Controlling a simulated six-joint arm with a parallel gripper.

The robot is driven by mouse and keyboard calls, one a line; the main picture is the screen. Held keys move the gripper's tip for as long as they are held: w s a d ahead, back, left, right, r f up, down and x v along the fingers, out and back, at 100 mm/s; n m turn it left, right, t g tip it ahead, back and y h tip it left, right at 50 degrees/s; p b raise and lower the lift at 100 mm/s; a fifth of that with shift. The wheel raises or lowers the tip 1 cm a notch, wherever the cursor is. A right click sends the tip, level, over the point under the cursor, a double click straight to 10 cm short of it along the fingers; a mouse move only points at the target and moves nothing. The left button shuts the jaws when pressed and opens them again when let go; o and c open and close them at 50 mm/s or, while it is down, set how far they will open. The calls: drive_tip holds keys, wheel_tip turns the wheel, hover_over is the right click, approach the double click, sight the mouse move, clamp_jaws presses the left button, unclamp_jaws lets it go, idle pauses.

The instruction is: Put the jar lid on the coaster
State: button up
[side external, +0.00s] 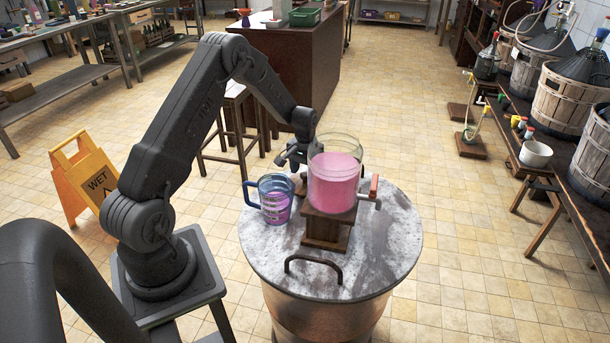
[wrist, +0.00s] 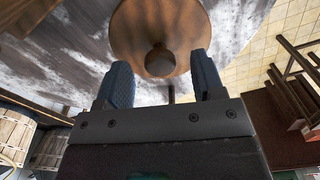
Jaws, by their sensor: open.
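The jar lid (wrist: 135,30) is a round brown wooden disc with a knob (wrist: 160,62), seen in the wrist view over the grey worktop. My gripper (wrist: 162,80) is open, with one blue finger on each side of the knob; I cannot tell whether either touches it. In the side view my gripper (side external: 291,160) points down behind the glass jar (side external: 333,185) and the jug (side external: 275,203). The lid is mostly hidden there; a small pale brown patch shows between jug and jar. I cannot make out a coaster in either view.
The jar holds pink liquid and stands on a wooden stand (side external: 325,230) with a tap. The blue-handled jug, also with pink liquid, stands left of it.

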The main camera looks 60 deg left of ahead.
wheel_tip(320, 180, up, 12)
idle(0.3)
drive_tip(key=shift+f, duration=0.1)
drive_tip(key=s+d+r+m+y, duration=0.2)
drive_tip(key=s+d+r+y, duration=0.2)
drive_tip(key=s+d+r, duration=1.1)
drive_tip(key=s+d+r+m+t+h, duration=0.1)
drive_tip(key=s+d+m+t+h, duration=0.2)
drive_tip(key=s+d, duration=0.5)
drive_tip(key=d+t+h, duration=0.1)
drive_tip(key=d+t, duration=0.1)
drive_tip(key=d, duration=0.2)
drive_tip(key=shift+s+d+r+m+t, duration=0.25)
drive_tip(key=shift+r+m+t, duration=0.05)
drive_tip(key=shift+r+m, duration=0.1)
